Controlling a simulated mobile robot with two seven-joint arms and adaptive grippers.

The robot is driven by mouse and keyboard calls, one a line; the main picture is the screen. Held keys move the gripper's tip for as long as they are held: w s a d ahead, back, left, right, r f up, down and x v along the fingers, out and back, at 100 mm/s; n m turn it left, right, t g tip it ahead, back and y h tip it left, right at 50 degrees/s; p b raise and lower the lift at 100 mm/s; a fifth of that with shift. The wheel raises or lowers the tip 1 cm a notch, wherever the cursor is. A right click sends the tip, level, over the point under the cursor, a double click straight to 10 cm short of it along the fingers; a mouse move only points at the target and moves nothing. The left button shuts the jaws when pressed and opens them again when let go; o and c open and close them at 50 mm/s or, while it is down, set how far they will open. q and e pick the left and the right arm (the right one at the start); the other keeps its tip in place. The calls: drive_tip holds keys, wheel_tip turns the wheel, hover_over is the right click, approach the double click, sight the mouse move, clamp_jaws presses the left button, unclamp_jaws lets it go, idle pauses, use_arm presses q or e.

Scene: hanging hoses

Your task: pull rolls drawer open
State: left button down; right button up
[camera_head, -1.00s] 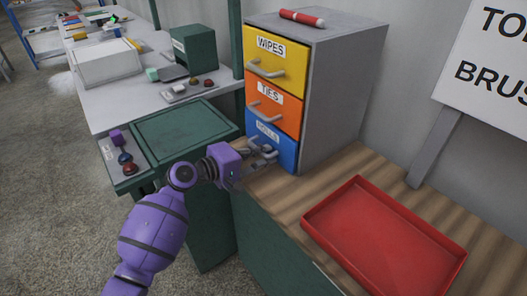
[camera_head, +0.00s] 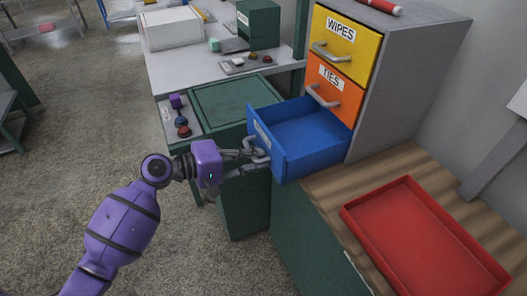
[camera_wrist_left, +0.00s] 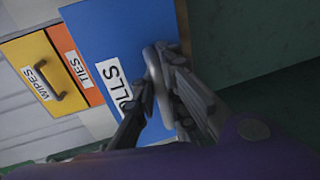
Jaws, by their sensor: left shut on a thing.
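The blue rolls drawer (camera_head: 312,136) is the lowest of three in a grey cabinet (camera_head: 412,75). It stands far out of the cabinet, and its inside looks empty in the head view. My left gripper (camera_head: 256,155) is shut on the drawer's grey handle (camera_head: 262,142). In the left wrist view the left gripper (camera_wrist_left: 160,95) has its fingers on either side of the handle (camera_wrist_left: 157,85), in front of the blue face (camera_wrist_left: 115,35). Part of the label (camera_wrist_left: 116,90) is covered there. My right gripper is not in view.
The shut orange ties drawer (camera_head: 334,88) and yellow wipes drawer (camera_head: 345,43) are above. A red tray (camera_head: 425,240) lies on the wooden worktop (camera_head: 335,185). A green-topped surface (camera_head: 235,100) is left of the drawer. Open floor (camera_head: 75,150) lies at left.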

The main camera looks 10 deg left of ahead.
use_arm(q)
drive_tip(key=shift+r, duration=0.15)
drive_tip(key=c, duration=2.1)
unclamp_jaws()
drive_tip(key=v, duration=1.2)
